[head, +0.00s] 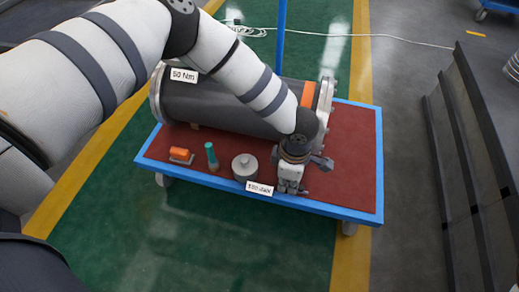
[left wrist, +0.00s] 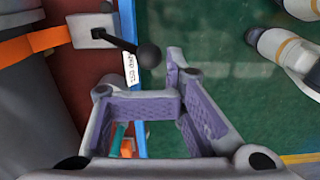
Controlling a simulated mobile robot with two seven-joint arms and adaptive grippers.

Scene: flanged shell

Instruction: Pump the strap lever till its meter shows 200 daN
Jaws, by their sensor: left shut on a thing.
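The strap lever shows in the left wrist view as a short dark rod with a black ball knob (left wrist: 149,55), coming out of a grey ratchet (left wrist: 92,30). An orange strap (left wrist: 40,40) runs into the ratchet; it also shows over the shell's right end in the head view (head: 307,95). In the head view my left gripper (head: 291,180) hides the ratchet at the cart's front edge. My right gripper is out of view.
The dark flanged shell (head: 225,105) lies on a blue-edged cart (head: 365,215) with a red-brown top. An orange block (head: 181,155), a teal-handled tool (head: 211,155) and a grey round weight (head: 244,167) stand left of my gripper. The green floor in front is clear.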

